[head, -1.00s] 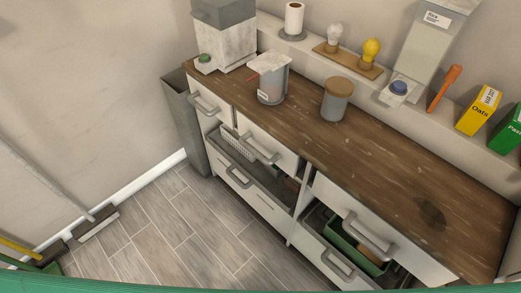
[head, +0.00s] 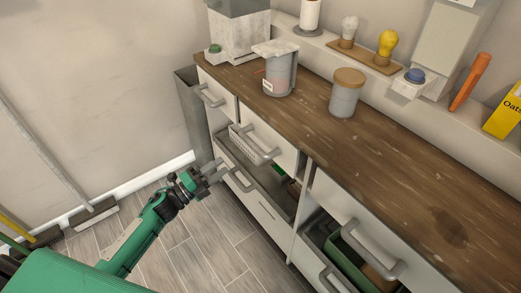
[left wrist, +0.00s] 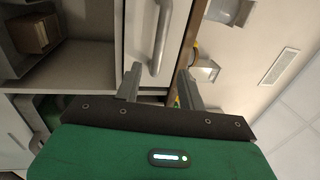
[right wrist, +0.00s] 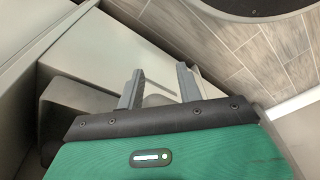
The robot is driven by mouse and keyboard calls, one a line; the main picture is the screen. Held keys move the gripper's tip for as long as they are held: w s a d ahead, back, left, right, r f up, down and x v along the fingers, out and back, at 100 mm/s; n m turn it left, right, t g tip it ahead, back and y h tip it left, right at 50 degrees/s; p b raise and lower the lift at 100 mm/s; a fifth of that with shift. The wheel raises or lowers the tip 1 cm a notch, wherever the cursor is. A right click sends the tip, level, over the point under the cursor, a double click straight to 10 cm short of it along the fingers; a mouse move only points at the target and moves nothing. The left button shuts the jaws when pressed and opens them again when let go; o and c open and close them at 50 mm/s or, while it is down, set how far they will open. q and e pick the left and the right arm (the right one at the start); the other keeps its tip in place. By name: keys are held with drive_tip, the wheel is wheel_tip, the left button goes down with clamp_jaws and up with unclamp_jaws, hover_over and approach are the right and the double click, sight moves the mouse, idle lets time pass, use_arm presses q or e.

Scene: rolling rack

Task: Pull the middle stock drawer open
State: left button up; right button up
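The middle stock drawer (head: 268,143) is a white front with a grey bar handle (head: 258,153), under the wooden worktop, and it looks shut. My left gripper (head: 217,172) is in front of the cabinet, left of and a little below that handle. In the left wrist view my left gripper (left wrist: 158,83) is open and empty, with a grey bar handle (left wrist: 160,40) on a white front (left wrist: 138,35) ahead of its fingers. I cannot tell if it touches. My right gripper (right wrist: 158,84) is open and empty, close to pale cabinet surfaces; the head view does not show it.
The worktop (head: 310,118) bears a lidded jug (head: 278,75) and a canister (head: 346,95). A grey bin (head: 187,100) stands at the cabinet's left end. The floor (head: 195,245) in front is clear.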

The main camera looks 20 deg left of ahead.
sight(251, 145)
use_arm(q)
drive_tip(key=p+x, duration=0.1)
drive_tip(key=x, duration=1.2)
drive_tip(key=shift+w+d, duration=0.2)
drive_tip(key=shift+w, duration=0.05)
clamp_jaws()
use_arm(e)
drive_tip(key=f, duration=0.3)
drive_tip(key=s+f, duration=0.1)
drive_tip(key=shift+s+d+f, duration=0.1)
drive_tip(key=shift+d+f, duration=0.15)
drive_tip(key=shift+d, duration=0.05)
